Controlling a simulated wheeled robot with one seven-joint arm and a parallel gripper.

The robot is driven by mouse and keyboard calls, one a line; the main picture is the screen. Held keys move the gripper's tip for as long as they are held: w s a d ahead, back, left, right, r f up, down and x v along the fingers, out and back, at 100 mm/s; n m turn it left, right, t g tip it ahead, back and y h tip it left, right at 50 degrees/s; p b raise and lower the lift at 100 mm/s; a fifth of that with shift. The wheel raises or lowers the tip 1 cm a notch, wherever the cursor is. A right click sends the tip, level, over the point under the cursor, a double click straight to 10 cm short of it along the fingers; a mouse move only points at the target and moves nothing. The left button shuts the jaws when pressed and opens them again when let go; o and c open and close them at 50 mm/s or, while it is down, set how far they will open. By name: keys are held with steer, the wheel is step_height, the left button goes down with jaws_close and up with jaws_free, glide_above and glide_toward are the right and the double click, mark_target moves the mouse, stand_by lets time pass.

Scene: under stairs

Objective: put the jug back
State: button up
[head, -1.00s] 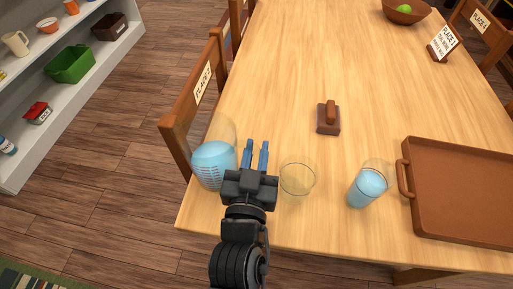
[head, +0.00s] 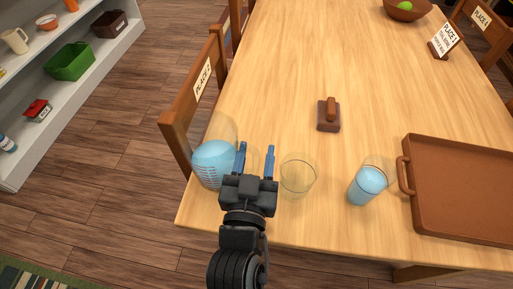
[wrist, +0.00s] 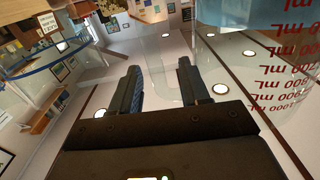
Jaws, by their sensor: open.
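A clear jug (head: 213,163) with blue liquid and measuring marks stands upright at the table's near left corner. My gripper (head: 256,148) is open just right of the jug, its blue fingers spread and pointing away from me. A faint clear curved shape shows between the fingers, perhaps the jug's handle; I cannot tell for sure. In the wrist view the jug (wrist: 282,70), with red mL marks, fills the upper right beside my open fingers (wrist: 157,88). An empty clear glass (head: 298,177) stands close to the right of my gripper. A glass of blue liquid (head: 367,188) stands farther right.
A brown tray (head: 465,215) lies at right on the wooden table (head: 285,60). A brown block with a handle (head: 329,115) sits mid-table. A chair (head: 190,110) is at the left edge. Shelves at far left hold a green bin (head: 70,62) and a cream pitcher (head: 15,40).

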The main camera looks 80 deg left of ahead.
steer(key=v, duration=1)
steer(key=shift+s+d+b, duration=0.15)
steer(key=shift+d+b, duration=0.05)
steer(key=shift+b, duration=0.2)
